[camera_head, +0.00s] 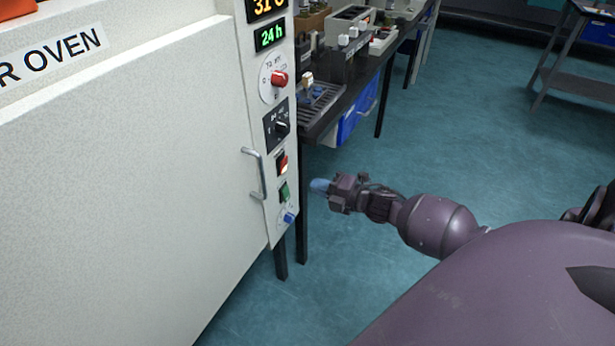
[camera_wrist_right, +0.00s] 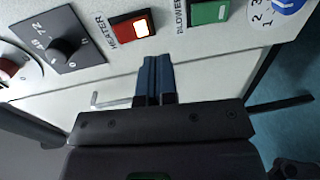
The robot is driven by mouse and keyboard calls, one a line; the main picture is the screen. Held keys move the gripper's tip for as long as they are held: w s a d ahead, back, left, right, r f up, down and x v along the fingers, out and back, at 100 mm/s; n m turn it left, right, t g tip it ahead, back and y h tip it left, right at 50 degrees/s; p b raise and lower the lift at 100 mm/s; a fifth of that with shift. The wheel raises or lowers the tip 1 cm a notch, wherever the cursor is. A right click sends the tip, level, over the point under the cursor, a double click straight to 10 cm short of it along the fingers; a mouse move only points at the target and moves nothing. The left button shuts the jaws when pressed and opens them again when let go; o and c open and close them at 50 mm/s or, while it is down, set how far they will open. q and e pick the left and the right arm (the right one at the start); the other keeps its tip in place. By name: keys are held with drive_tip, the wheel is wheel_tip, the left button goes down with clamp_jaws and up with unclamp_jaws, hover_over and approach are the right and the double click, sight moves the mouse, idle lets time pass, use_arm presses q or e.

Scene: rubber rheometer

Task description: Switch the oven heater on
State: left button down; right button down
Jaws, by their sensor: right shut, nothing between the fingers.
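The white oven (camera_head: 130,170) fills the left of the head view, its control panel on the right edge. The red heater rocker switch (camera_head: 282,163) is on this panel; in the right wrist view the switch (camera_wrist_right: 133,27), labelled HEATER, shows a bright patch on one part. My right gripper (camera_head: 320,185) is to the right of the panel, level with the switches. In the wrist view its blue fingertips (camera_wrist_right: 154,62) are together and empty, appearing just below the gap between the heater switch and the green blower switch (camera_wrist_right: 209,11). My left gripper is out of view.
A door handle (camera_head: 255,173) sticks out left of the switches. Also on the panel are a red knob (camera_head: 279,79), a black timer knob (camera_head: 282,128) and a blue knob (camera_head: 288,217). A bench (camera_head: 345,95) with equipment stands behind. Open floor lies right.

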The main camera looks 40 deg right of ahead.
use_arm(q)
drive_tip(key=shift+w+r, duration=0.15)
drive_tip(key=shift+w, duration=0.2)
use_arm(e)
drive_tip(key=v, duration=0.6)
drive_tip(key=shift+f, duration=0.8)
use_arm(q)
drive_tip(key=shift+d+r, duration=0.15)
